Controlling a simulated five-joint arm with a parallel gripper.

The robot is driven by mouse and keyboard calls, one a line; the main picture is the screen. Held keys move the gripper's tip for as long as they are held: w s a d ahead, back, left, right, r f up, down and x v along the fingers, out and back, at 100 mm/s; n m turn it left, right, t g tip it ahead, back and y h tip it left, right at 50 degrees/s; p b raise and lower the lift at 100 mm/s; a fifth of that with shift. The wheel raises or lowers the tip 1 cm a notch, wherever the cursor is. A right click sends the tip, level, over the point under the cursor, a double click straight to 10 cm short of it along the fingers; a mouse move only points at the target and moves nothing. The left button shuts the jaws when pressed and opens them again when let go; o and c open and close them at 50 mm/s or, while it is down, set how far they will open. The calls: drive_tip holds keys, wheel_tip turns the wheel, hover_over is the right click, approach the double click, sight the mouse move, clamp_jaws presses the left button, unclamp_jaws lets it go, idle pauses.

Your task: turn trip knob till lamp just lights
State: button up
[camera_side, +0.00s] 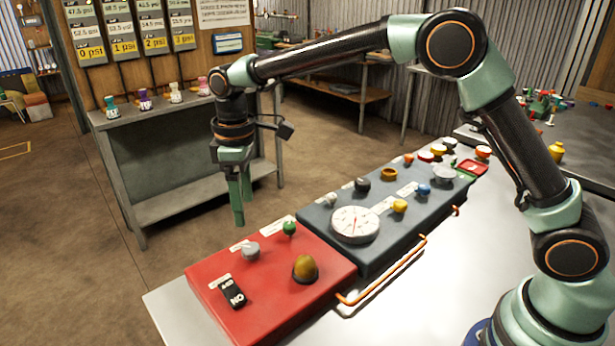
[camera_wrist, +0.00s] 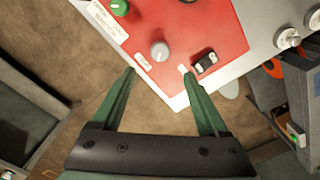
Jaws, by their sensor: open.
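A red panel (camera_side: 215,287) sits at the near end of the bench. A grey knob (camera_side: 250,251) stands on it beside a small white label I cannot read; it looks like the trip knob. An amber dome lamp (camera_side: 305,268) on the same panel looks dull, with no clear glow. My gripper (camera_side: 238,222) hangs above and behind the panel, pointing down, apart from the knob. In the wrist view my gripper (camera_wrist: 158,72) is open and empty. The grey knob (camera_wrist: 160,51) shows between and just beyond its fingertips.
A green knob (camera_side: 289,228) and a black rocker switch (camera_side: 232,292) flank the grey knob. A dark grey panel (camera_side: 318,224) with a round dial (camera_side: 355,224) and several knobs adjoins. An orange rail (camera_side: 385,272) runs along the front. A shelf (camera_side: 180,205) stands behind.

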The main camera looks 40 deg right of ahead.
sight(250, 247)
wheel_tip(250, 247, down, 10)
drive_tip(key=shift+f, duration=0.2)
drive_tip(key=shift+c, duration=0.4)
clamp_jaws()
drive_tip(key=shift+m, duration=0.5)
drive_tip(key=shift+o, duration=0.4)
unclamp_jaws()
